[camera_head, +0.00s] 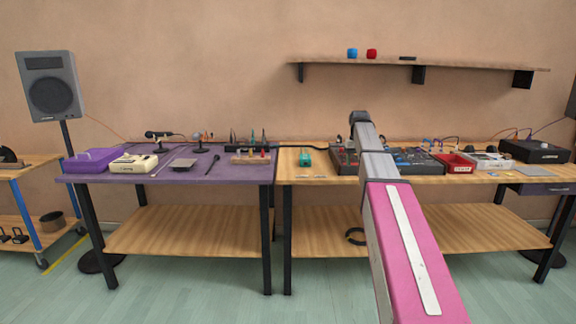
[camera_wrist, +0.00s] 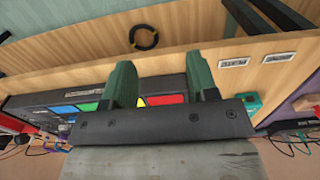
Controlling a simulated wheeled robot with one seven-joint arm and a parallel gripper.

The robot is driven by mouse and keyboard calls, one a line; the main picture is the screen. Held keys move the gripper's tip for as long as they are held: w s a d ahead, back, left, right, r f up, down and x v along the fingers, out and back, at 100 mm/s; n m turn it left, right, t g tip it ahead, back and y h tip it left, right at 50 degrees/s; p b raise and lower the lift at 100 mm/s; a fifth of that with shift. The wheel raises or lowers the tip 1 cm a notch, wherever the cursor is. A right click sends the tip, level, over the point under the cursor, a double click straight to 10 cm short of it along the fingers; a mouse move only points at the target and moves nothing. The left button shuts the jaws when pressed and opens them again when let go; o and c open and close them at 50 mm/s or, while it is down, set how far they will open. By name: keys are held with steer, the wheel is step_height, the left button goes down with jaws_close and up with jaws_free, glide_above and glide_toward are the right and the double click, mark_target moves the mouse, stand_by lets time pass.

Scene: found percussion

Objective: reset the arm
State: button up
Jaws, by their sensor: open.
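My arm reaches forward over the right-hand wooden table (camera_head: 325,177), and my gripper shows as a dark end (camera_head: 359,118) above the table's back part. In the wrist view my gripper (camera_wrist: 163,80) has two green fingers set apart with nothing held between them. Behind the fingers in that view lies a dark pad unit (camera_wrist: 62,108) with blue, green, yellow and red pads. My arm partly hides the units on the table in the head view.
A teal box (camera_head: 305,159), a red tray (camera_head: 457,163) and dark units stand on the wooden table. A purple table (camera_head: 228,173) with microphones adjoins on the left. A wall shelf (camera_head: 440,66) holds red and blue items. A dark ring (camera_head: 355,236) lies on the lower shelf.

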steer(key=s+a+f, duration=0.3)
steer(key=s+f, duration=0.7)
steer(key=f, duration=0.1)
steer(key=s+a+f, duration=0.3)
steer(key=s+f, duration=0.8)
steer(key=f, duration=0.1)
steer(key=s+a+f, duration=0.3)
steer(key=s+f, duration=0.8)
steer(key=shift+s+a+f, duration=0.25)
steer(key=shift+f, duration=0.15)
